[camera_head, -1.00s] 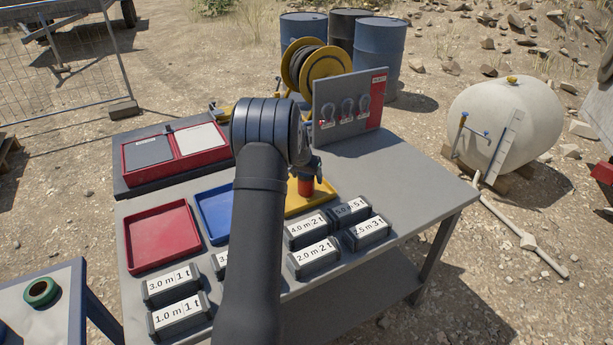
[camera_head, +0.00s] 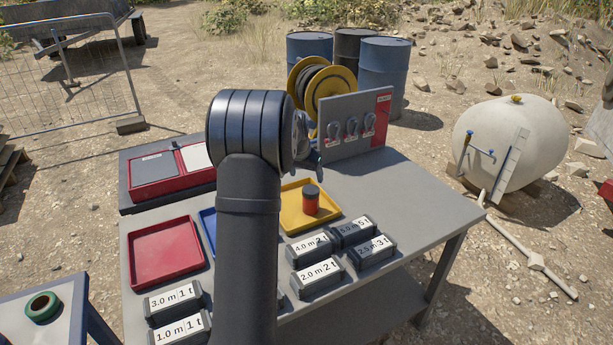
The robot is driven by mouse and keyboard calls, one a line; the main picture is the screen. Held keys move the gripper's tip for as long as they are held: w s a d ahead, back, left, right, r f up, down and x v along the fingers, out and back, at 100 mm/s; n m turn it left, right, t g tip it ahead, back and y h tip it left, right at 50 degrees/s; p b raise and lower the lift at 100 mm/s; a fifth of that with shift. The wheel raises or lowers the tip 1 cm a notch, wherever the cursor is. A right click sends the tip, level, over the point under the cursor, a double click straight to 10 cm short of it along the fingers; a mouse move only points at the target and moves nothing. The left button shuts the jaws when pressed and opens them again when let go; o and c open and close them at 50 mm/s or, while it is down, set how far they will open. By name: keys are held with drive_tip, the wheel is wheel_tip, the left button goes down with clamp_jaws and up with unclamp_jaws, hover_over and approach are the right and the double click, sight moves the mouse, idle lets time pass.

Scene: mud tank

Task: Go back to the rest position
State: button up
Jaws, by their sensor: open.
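My arm rises through the middle of the view, and its thick dark joint hides part of the table. Only a small part of my gripper (camera_head: 316,157) shows, just right of that joint; its fingers are mostly hidden. It is open and apart from the small red can with a black top (camera_head: 310,203). That can stands upright in the yellow tray (camera_head: 291,223), below and slightly in front of the gripper.
A red tray (camera_head: 165,252) lies left of my arm, with a blue tray (camera_head: 207,222) partly hidden. Several labelled blocks (camera_head: 319,275) line the table's front. A shackle board (camera_head: 345,143) stands at the back. The table's right side (camera_head: 425,195) is clear.

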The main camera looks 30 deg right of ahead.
sight(312, 188)
drive_tip(key=x, duration=1.2)
drive_tip(key=shift+f, duration=0.25)
wheel_tip(312, 188, up, 2)
drive_tip(key=shift+r, duration=0.6)
